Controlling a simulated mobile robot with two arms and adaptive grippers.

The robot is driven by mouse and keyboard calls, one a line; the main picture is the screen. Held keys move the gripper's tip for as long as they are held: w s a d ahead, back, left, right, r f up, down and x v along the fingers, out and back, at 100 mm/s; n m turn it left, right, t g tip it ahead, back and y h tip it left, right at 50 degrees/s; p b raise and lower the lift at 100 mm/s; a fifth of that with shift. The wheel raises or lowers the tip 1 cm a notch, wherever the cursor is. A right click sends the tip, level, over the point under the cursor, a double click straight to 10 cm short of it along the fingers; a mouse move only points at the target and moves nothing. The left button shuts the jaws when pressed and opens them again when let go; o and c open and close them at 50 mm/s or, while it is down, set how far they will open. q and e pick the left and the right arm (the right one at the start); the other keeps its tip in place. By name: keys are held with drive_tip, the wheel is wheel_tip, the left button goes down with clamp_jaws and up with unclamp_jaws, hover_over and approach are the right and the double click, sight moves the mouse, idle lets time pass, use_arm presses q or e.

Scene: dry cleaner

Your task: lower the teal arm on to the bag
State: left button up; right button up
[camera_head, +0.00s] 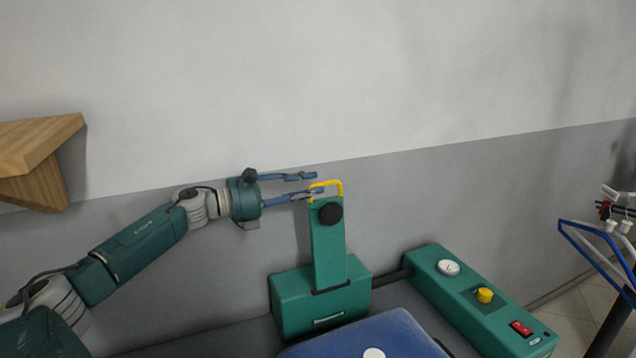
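The teal arm (328,245) stands upright on its teal housing (320,302), with a black round knob near its top and a yellow handle (341,186) at the tip. My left gripper (318,183) reaches in from the left at handle height. Its two blue fingers are apart, with the tips at the left side of the yellow handle; I cannot tell if they touch it. A blue item (365,335), which looks like the bag, lies flat in front of the housing, partly cut off by the frame's bottom edge. A white disc shows on it. My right gripper is not in view.
A teal control box (480,300) with a gauge, yellow knob and red switch stands to the right. A wooden shelf (40,145) is on the wall at left. Blue hangers (590,245) hang at the far right. The grey wall is close behind the arm.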

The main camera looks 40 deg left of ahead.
use_arm(q)
drive_tip(key=shift+w+d+r+p, duration=0.25)
drive_tip(key=shift+w+d+p, duration=0.2)
drive_tip(key=shift+w, duration=0.25)
drive_tip(key=shift+w+d+f, duration=0.25)
drive_tip(key=shift+w, duration=0.3)
clamp_jaws()
